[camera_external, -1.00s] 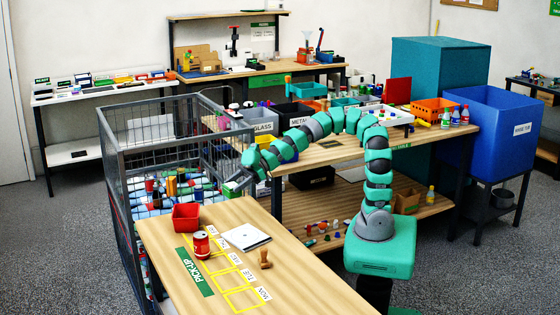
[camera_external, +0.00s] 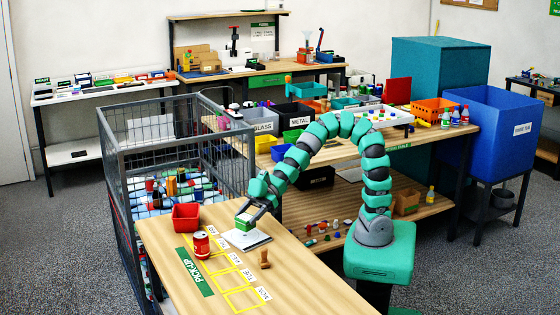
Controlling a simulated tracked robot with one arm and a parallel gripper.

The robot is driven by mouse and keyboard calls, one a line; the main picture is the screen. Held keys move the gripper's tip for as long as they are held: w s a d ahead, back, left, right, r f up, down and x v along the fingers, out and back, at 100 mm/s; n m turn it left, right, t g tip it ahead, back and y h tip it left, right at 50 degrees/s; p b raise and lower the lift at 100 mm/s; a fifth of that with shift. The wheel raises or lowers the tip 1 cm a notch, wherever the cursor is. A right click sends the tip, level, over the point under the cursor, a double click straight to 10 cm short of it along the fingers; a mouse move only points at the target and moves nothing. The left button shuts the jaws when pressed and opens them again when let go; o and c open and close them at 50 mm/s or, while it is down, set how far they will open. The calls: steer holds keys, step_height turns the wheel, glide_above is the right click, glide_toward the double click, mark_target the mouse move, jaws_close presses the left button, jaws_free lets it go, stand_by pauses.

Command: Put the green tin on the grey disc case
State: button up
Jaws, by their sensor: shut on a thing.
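My gripper (camera_external: 247,214) is low over the front table and shut on the green tin (camera_external: 244,222), a small box-like thing with a pale top. The grey disc case (camera_external: 254,240) lies flat on the table, pale and square. The tin is at the far part of the case, directly over it. I cannot tell whether the tin touches the case or hangs just above it. The tin and my fingers hide part of the case.
A red bin (camera_external: 186,217) and a red can (camera_external: 201,245) stand left of the case. A wooden stamp (camera_external: 264,258) stands close in front, to its right. A wire cage (camera_external: 170,165) borders the table's far left. The table's near right part is clear.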

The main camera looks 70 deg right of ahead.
step_height(320, 180, down, 3)
steer(key=shift+f+b, duration=0.2)
steer(key=shift+b, duration=0.8)
steer(key=shift+r, duration=0.1)
steer(key=o, duration=1.1)
